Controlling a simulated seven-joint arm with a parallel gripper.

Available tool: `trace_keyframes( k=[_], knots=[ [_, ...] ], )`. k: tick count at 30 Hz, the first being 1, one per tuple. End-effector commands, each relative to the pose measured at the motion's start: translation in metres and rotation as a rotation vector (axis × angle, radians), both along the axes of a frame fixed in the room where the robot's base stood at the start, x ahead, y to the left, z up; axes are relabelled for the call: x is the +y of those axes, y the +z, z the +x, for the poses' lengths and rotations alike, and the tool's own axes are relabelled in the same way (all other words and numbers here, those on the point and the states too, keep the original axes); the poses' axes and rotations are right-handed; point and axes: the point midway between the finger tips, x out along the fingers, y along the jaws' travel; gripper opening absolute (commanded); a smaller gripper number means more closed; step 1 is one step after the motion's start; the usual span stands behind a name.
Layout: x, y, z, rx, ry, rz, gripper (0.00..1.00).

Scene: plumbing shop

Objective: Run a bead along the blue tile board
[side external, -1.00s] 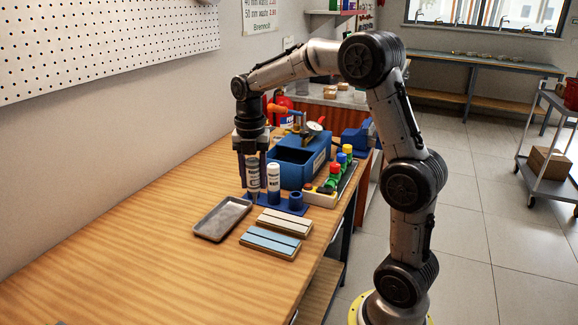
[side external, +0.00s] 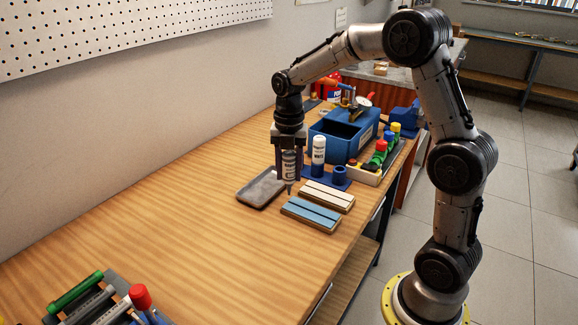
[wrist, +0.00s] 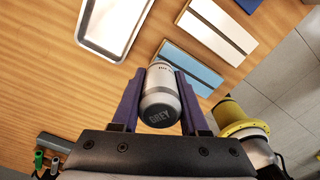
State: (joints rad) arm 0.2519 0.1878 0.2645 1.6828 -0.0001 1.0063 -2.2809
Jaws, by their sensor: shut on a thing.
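My gripper (side external: 289,155) is shut on a grey-labelled tube (side external: 289,166), held upright with its nozzle down. The nozzle tip is beside the far left end of the blue tile board (side external: 299,214), close to the grey tray's right edge; whether it touches anything is unclear. The board has a dark groove along its middle. In the wrist view, the tube's end (wrist: 160,112) reads "GREY" between the fingers, and the blue board (wrist: 188,70) lies just beyond, to the right. The tube hides its own nozzle there.
A cream tile board (side external: 328,195) lies beside the blue one. The grey tray (side external: 261,188) is left of the tube. Behind stand a white tube (side external: 318,150) in a blue holder, a blue bin (side external: 333,146) and coloured caps. A marker rack (side external: 85,305) is front left. The table's middle is clear.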

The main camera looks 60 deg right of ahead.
Motion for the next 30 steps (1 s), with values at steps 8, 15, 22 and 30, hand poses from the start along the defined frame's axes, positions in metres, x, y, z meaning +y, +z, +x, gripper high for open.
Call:
trace_keyframes(
  k=[8, 15, 22, 30],
  knots=[
    [0.0, -0.0009, 0.0001, -0.001, 0.0, 0.0, 0.0],
    [0.0, -0.0007, 0.0001, -0.001, 0.0, 0.0, 0.13],
    [0.0001, -0.003, 0.0, 0.0, 0.0, 0.0, 0.13],
    [0.0004, -0.0066, -0.0002, 0.0, 0.0, 0.0, 0.13]
  ],
)
